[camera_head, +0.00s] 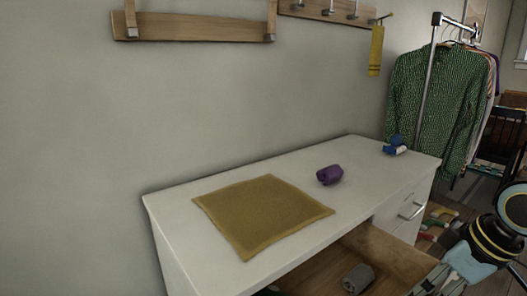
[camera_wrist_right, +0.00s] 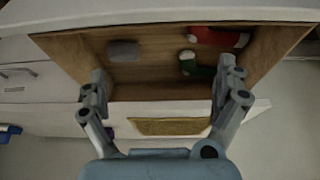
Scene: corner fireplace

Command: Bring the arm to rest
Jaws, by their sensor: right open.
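My right arm comes in at the lower right of the head view, its gripper (camera_head: 440,284) partly cut off by the bottom edge. In the right wrist view the right gripper (camera_wrist_right: 163,88) is open, with nothing between its fingers. It is by the open wooden drawer (camera_wrist_right: 150,82) of the white dresser. I cannot tell its height over the drawer. The drawer (camera_head: 320,284) also shows at the bottom of the head view. My left gripper is not in view.
The drawer holds a grey roll (camera_head: 358,278), red (camera_wrist_right: 218,38) and green (camera_wrist_right: 196,66) pieces. On the white dresser top (camera_head: 180,205) lie a mustard cloth (camera_head: 262,213), a purple roll (camera_head: 329,175) and a blue-and-white bundle (camera_head: 395,147). A clothes rack (camera_head: 430,90) stands behind right.

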